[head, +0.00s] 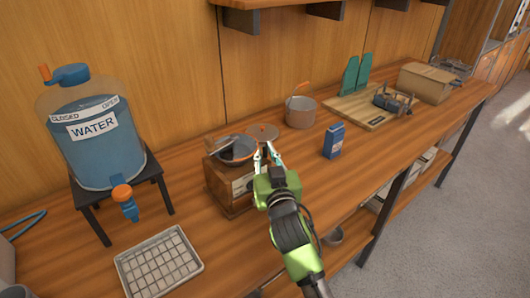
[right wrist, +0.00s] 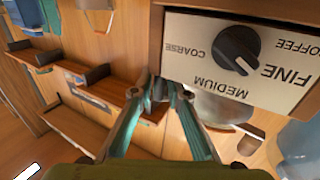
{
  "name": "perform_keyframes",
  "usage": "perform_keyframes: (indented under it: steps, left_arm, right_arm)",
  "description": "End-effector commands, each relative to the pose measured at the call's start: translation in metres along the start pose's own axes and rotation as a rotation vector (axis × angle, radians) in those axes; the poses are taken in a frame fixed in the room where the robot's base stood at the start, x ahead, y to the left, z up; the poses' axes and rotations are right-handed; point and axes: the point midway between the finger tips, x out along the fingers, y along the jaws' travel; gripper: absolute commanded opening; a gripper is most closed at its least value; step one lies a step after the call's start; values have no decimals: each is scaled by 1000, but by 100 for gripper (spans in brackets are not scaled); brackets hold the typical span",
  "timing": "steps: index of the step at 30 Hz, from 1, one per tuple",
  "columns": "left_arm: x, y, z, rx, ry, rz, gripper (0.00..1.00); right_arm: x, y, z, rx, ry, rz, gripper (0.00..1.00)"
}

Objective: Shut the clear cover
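The coffee grinder (head: 229,185) is a wooden box with a dark, wide hopper on top. A round, see-through brownish disc with a small knob, seemingly the clear cover (head: 263,132), stands raised at the hopper's back right, apart from its mouth. My right gripper (head: 264,151) is at the grinder's right side, just in front of the cover. Its fingers are partly closed with a narrow gap, and I see nothing clearly held. In the right wrist view the fingertips (right wrist: 158,88) are beside the grinder's dial plate (right wrist: 240,65). My left gripper is not in view.
A water dispenser (head: 100,140) on a black stand is at left, with a wire-grid tray (head: 158,264) in front. A pot (head: 300,111), a blue carton (head: 334,141) and a wooden board (head: 357,108) are to the right. A shelf overhangs the back.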

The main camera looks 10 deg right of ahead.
Motion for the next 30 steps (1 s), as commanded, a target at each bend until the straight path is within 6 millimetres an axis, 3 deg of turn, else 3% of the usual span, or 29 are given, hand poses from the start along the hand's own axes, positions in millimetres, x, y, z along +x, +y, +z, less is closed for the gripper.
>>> perform_keyframes:
  steps: [10, 24, 30]
  left_arm:
    - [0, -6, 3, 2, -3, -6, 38]
    - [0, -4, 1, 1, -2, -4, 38]
    - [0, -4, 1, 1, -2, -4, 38]
  right_arm:
    - [-12, 0, 2, 1, -3, 0, 15]
    - [-97, 0, 1, 2, -3, 0, 15]
    - [-116, 0, 1, 1, -2, 0, 15]
